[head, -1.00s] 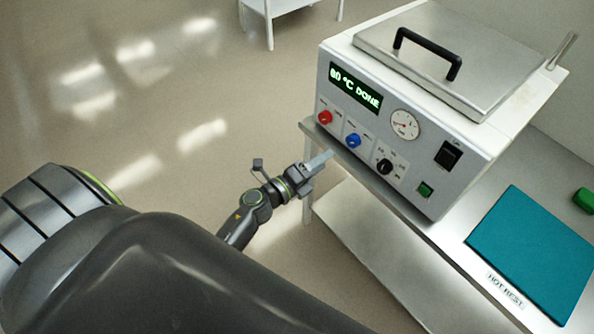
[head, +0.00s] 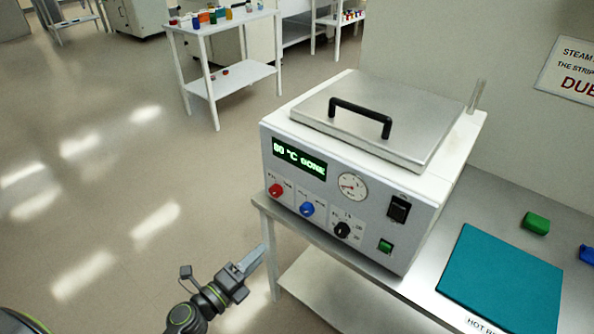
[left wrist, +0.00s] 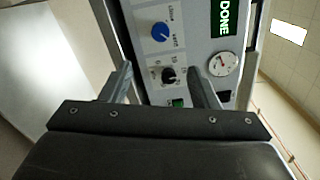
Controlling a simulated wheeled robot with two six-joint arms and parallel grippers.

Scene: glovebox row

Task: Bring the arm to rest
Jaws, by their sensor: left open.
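My left gripper (head: 248,264) is in the lower middle of the head view, in front of and below the left front corner of a white water-bath-like machine (head: 330,231). Its jaws are open and empty. In the left wrist view its two fingers (left wrist: 160,85) stand apart, with the machine's front panel (left wrist: 190,40) beyond them and no contact visible. The panel shows a green display (head: 299,158), a red knob (head: 275,190), a blue knob (head: 307,209), a black knob (head: 342,230) and a gauge (head: 352,186). My right gripper is in neither view.
The machine's steel lid (head: 385,115) with a black handle is closed. A teal mat (head: 505,275) and a green block (head: 536,223) lie on the steel bench (head: 415,290). A white side table (head: 245,78) with bottles stands behind left. The floor at left is clear.

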